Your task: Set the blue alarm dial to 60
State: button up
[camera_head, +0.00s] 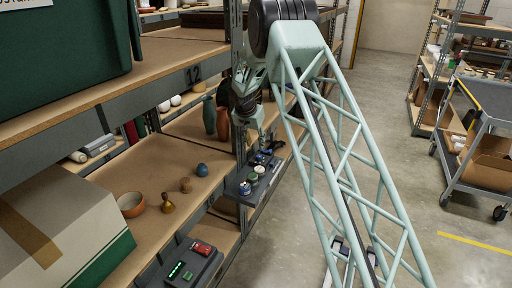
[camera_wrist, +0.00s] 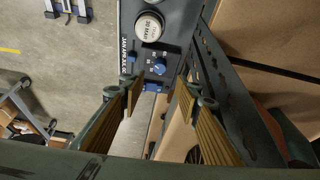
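In the wrist view a dark panel (camera_wrist: 178,14) with white lettering enters from the top. A small blue dial (camera_wrist: 158,68) with white scale marks sits on it, beyond my fingertips; its exact setting is too small to read. A smaller blue part (camera_wrist: 131,56) lies left of it, and another blue part (camera_wrist: 153,87) is nearer the fingers. My gripper (camera_wrist: 157,98) is open, its two fingers apart on either side of the panel's near end, with nothing between the tips. In the head view my gripper (camera_head: 259,128) hangs above the panel's far end, where small blue parts (camera_head: 263,157) show.
A large white-capped knob (camera_wrist: 149,27) stands beyond the blue dial. The head view shows several round knobs (camera_head: 253,178) on the shelf-edge panel. A grey box with a green display (camera_head: 189,265) is nearer.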

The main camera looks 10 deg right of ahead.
jog(key=shift+s+a+r, duration=0.1)
jog(key=shift+s+r, duration=0.1)
jog(key=shift+r, duration=0.2)
jog(key=shift+o, duration=0.2)
jog(key=shift+r, duration=0.1)
jog(key=shift+r, duration=0.1)
